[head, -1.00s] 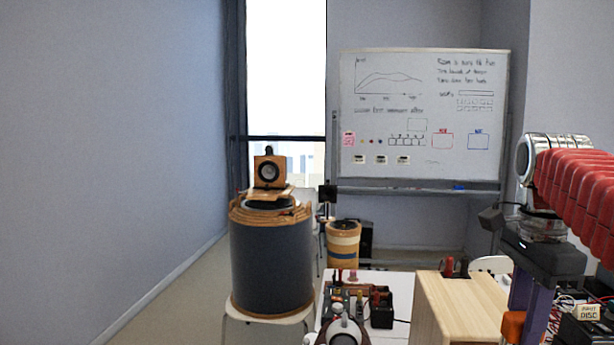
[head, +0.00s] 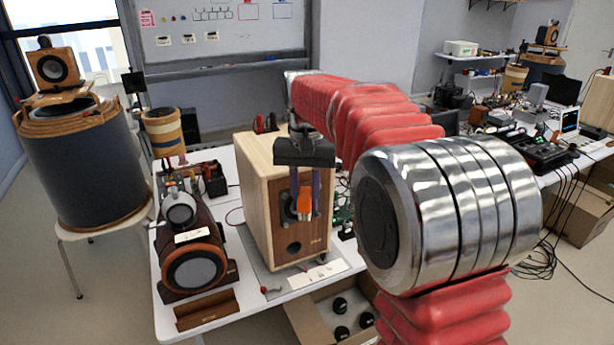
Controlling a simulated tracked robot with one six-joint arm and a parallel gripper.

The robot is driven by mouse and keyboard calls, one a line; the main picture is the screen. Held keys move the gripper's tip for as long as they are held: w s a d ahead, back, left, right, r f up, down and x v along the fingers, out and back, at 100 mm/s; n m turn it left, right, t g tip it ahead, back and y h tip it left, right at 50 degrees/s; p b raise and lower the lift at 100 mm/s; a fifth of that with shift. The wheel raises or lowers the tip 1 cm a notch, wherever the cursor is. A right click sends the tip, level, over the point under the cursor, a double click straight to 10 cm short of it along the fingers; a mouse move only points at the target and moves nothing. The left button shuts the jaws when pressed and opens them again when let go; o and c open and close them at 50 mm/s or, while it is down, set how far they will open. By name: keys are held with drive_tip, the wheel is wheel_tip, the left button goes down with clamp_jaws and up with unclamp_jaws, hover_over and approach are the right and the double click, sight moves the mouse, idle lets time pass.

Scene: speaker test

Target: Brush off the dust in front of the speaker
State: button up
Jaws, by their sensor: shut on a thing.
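The speaker (head: 257,205) is a light wooden box on the white table, its front facing right of centre. A round driver on its front is partly hidden behind my gripper, and a round dark port shows below. My gripper (head: 305,200) points down in front of the speaker's front face. Its purple-blue fingers are shut on a small orange thing (head: 304,203), perhaps the brush handle. I cannot make out dust from here.
A dark wood round speaker (head: 193,268) stands left on the table (head: 170,323). A grey mat and white label (head: 318,273) lie before the wooden speaker. An open carton (head: 307,322) with several black round things is below. A cluttered bench (head: 510,130) is at right.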

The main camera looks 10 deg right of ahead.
wheel_tip(320, 180, down, 14)
drive_tip(key=n, duration=0.4)
drive_tip(key=shift+w+r, duration=0.15)
drive_tip(key=shift+w, duration=0.05)
